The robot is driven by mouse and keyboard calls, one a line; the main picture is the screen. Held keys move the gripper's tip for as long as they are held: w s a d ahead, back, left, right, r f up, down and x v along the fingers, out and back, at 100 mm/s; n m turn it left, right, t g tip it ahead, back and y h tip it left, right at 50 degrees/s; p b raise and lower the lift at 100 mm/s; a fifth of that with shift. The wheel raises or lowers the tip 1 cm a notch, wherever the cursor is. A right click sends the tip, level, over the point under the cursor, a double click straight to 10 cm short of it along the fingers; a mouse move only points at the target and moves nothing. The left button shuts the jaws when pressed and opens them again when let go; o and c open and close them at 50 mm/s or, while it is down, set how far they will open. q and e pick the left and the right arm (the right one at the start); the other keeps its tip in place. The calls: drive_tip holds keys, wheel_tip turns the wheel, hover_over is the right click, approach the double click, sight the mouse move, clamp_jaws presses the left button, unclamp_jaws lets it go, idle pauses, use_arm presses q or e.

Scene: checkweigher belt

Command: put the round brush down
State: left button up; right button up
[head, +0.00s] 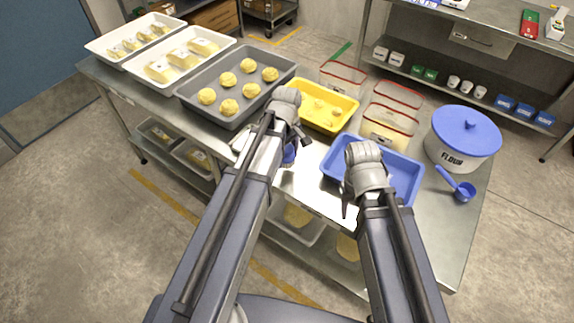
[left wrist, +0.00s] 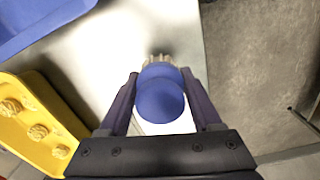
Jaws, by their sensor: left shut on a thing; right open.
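The round brush (left wrist: 160,98) has a rounded blue handle and pale bristles, which show at the top in the left wrist view. My left gripper (left wrist: 158,84) is shut on its blue handle, one finger on each side. In the head view a bit of the blue brush (head: 289,155) shows by my left gripper (head: 294,142), over the front part of the steel table (head: 309,163). I cannot tell whether the bristles touch the steel. My right gripper (head: 347,203) is open at the front edge of the blue tray (head: 398,190), partly hidden by its own wrist.
A yellow tray (head: 349,119) with dough pieces lies behind my left gripper. A grey tray (head: 193,93) of dough balls stands left of it. Red-rimmed containers (head: 386,136), a flour tub (head: 463,145) and a blue scoop (head: 463,190) are right.

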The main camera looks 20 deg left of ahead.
sight(287, 163)
use_arm(q)
drive_tip(key=shift+f+b, duration=1.55)
drive_tip(key=shift+f, duration=0.2)
use_arm(e)
drive_tip(key=shift+f, duration=1.75)
use_arm(q)
drive_tip(key=shift+f, duration=0.1)
use_arm(e)
drive_tip(key=shift+f, duration=0.1)
use_arm(q)
drive_tip(key=shift+f, duration=0.2)
use_arm(e)
drive_tip(key=shift+f, duration=0.15)
use_arm(q)
drive_tip(key=o, duration=1.3)
drive_tip(key=shift+r, duration=0.1)
drive_tip(key=shift+r, duration=0.1)
